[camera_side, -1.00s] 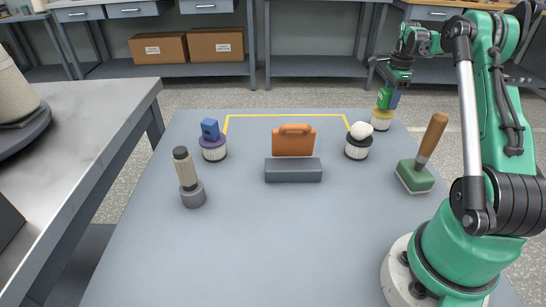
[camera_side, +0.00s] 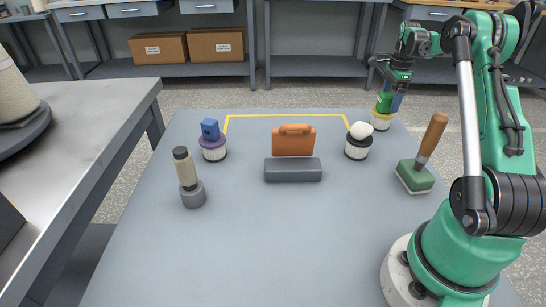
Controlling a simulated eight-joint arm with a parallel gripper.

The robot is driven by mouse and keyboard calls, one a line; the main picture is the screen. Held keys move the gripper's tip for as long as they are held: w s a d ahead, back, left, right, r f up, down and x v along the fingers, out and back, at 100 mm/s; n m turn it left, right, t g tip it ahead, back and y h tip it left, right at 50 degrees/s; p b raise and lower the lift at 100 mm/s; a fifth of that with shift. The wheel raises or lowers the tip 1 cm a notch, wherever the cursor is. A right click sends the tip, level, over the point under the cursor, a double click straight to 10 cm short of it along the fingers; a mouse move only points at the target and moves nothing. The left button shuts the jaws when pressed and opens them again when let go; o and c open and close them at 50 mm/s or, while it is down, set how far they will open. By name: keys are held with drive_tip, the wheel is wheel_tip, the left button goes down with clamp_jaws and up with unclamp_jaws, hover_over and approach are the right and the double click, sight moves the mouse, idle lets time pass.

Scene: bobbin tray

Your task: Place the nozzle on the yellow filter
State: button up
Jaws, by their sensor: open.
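The yellow filter (camera_side: 381,124) stands at the back right of the table, with a yellow top and a white pleated body. A small green piece (camera_side: 384,103) appears to rest upright on it; it may be the nozzle, but it is too small to tell. My gripper (camera_side: 391,98) is open, pointing down at the green piece. A blue part shows just right of the green piece, close to it. Whether the jaws touch the piece is not clear.
A purple filter (camera_side: 214,153) carries a blue block (camera_side: 210,129). A black-topped filter (camera_side: 357,152) carries a white ball (camera_side: 361,130). An orange case (camera_side: 293,140), grey block (camera_side: 293,170), tan-and-grey upright tool (camera_side: 187,175) and brush (camera_side: 415,178) stand around. The front table is clear.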

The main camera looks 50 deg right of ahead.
sight(392, 94)
wheel_tip(392, 94, up, 11)
drive_tip(key=w+a+r+n+t+h, duration=0.1)
drive_tip(key=w+a+r+n, duration=0.2)
drive_tip(key=w+a+n, duration=0.4)
drive_tip(key=s+a+n+t, duration=0.1)
drive_tip(key=a+n, duration=0.3)
drive_tip(key=a, duration=0.3)
drive_tip(key=a+f+n+t, duration=0.1)
drive_tip(key=a+n, duration=0.3)
drive_tip(key=a, duration=0.4)
drive_tip(key=s+a+n+t, duration=0.1)
drive_tip(key=a+n+t, duration=0.1)
drive_tip(key=a+n, duration=0.3)
drive_tip(key=shift+s+a+f, duration=0.2)
drive_tip(key=shift+a, duration=0.5)
drive_tip(key=shift+s+a+f, duration=0.15)
drive_tip(key=shift+a, duration=0.55)
drive_tip(key=s+a+f+n+t+y, duration=0.1)
drive_tip(key=s+a+f+n+t, duration=0.1)
drive_tip(key=s+a+f+n, duration=0.2)
drive_tip(key=a+f+n, duration=0.1)
drive_tip(key=a+n, duration=0.2)
drive_tip(key=shift+s+a, duration=0.15)
drive_tip(key=shift+s, duration=0.05)
